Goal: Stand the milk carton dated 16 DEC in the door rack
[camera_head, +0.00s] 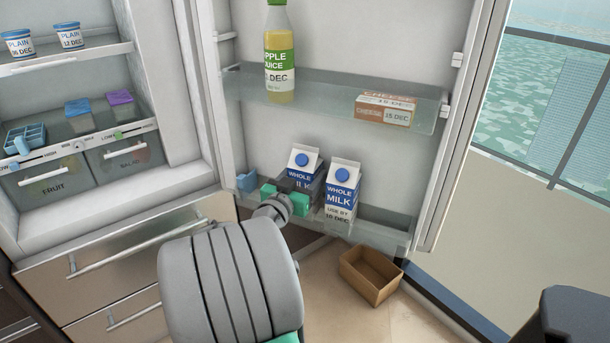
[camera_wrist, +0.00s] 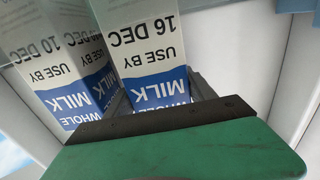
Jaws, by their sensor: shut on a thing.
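The white and blue milk carton (camera_head: 303,161) dated 16 DEC is at the lower door rack (camera_head: 375,236), left of a second milk carton (camera_head: 341,196) dated 10 DEC. In the wrist view the 16 DEC carton (camera_wrist: 152,50) and the 10 DEC carton (camera_wrist: 68,62) show upside down, close side by side. My gripper (camera_head: 288,194) is shut on the 16 DEC carton, around its lower part. The green and dark finger (camera_wrist: 180,135) crosses the wrist view in front of it. The carton looks roughly upright. Its base is hidden, so I cannot tell whether it touches the rack floor.
A small blue object (camera_head: 247,181) is at the rack's left end. Above, a door shelf (camera_head: 335,95) holds an apple juice bottle (camera_head: 279,55) and a cheese box (camera_head: 385,108). An open brown box (camera_head: 371,275) lies on the floor below. Fridge shelves and drawers are at left.

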